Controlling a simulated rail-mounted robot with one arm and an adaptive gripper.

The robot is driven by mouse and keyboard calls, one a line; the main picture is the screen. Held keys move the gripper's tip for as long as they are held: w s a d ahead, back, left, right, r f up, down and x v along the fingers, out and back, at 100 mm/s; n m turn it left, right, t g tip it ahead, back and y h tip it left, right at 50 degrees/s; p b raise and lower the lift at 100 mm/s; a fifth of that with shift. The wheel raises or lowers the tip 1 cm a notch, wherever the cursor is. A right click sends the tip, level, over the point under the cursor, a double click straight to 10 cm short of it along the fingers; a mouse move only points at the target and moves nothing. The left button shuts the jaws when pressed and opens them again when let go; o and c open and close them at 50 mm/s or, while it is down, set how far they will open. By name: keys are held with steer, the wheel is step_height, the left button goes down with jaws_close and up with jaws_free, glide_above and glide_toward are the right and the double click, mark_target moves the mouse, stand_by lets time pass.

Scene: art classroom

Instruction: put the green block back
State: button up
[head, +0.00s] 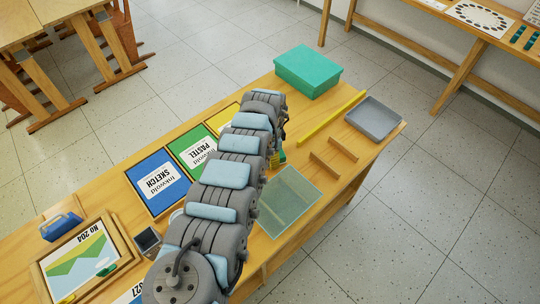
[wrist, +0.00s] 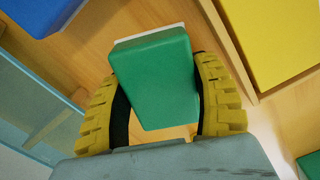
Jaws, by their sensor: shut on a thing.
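The green block (wrist: 158,88) has a flat green face and a thin white edge at its far end in the wrist view. My gripper (wrist: 156,70) is shut on it, with one yellow ridged finger on each side. In the head view my arm covers most of the gripper, and only a bit of yellow shows (head: 278,160) beside the arm above the table. The block cannot be made out there. I cannot tell from these frames how far the block is above the tabletop.
The wooden table (head: 330,190) holds a teal box (head: 308,71), grey tray (head: 374,119), yellow bar (head: 330,118), wooden strips (head: 333,157) and a translucent pane (head: 289,200). Blue (head: 157,182) and green (head: 192,150) pads, a dark cup (head: 148,241) and a framed picture (head: 80,262) lie left.

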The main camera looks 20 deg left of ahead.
steer(key=o, duration=0.9)
step_height(320, 180, up, 12)
steer(key=shift+r+p, duration=0.1)
steer(key=shift+p, duration=1.15)
